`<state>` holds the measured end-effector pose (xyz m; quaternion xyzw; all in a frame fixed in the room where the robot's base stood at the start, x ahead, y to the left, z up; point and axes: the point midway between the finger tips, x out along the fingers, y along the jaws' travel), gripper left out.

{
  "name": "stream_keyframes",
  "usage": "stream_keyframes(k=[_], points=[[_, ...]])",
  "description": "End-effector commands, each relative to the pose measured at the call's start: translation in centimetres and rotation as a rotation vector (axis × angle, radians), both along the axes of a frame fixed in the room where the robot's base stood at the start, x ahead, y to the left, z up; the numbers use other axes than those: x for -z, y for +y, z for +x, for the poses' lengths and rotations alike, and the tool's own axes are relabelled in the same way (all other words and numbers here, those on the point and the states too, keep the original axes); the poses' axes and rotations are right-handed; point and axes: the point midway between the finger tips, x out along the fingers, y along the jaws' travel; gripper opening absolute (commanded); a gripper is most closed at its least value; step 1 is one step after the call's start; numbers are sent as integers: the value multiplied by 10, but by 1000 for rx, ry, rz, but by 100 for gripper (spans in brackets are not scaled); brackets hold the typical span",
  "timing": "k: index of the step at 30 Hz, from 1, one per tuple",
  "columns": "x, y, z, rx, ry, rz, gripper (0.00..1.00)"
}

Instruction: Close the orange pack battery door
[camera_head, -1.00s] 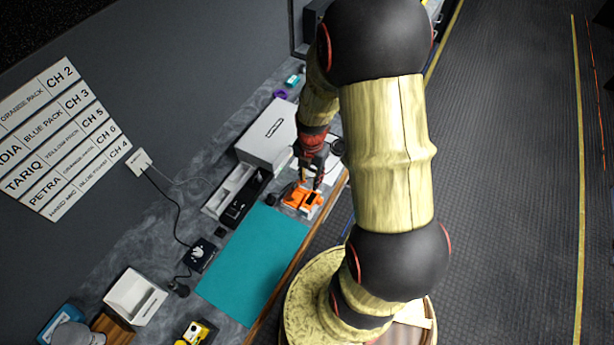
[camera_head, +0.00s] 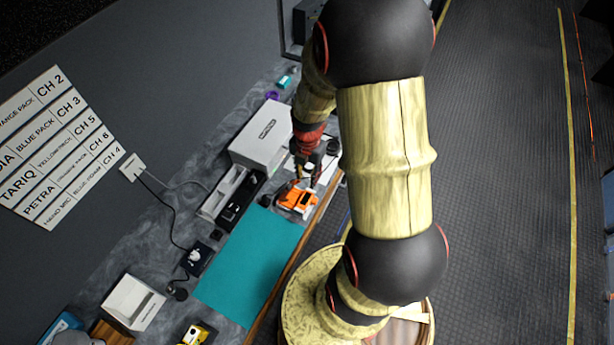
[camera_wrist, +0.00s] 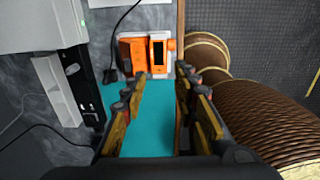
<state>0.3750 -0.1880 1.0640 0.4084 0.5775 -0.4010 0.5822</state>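The orange pack (camera_head: 295,201) lies at the teal mat's far end, close to the table's front edge. In the wrist view the orange pack (camera_wrist: 139,58) has an orange body on the left and a framed part with a dark rectangular face on the right. I cannot tell which part is the battery door or how far it stands open. My gripper (camera_wrist: 158,77) is open and empty, its two fingers apart, pointing toward the pack. In the head view my gripper (camera_head: 306,181) is right by the pack; contact cannot be made out.
The teal mat (camera_head: 250,265) is mostly clear. A white box (camera_head: 262,142) and a black charger-like tray (camera_head: 240,200) stand on the wall side. A yellow pack (camera_head: 197,335) lies at the near end. A dark cable (camera_head: 172,225) runs along the table.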

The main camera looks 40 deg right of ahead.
Motion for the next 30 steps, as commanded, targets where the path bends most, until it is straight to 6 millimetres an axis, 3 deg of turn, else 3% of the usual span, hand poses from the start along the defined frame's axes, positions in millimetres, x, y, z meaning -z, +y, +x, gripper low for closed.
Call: stream_keyframes(k=[15,21,30], points=[[-95,-1,-1,0,-2,-2,30],[-109,-1,-1,0,0,0,30],[-110,0,-2,0,0,0,31]])
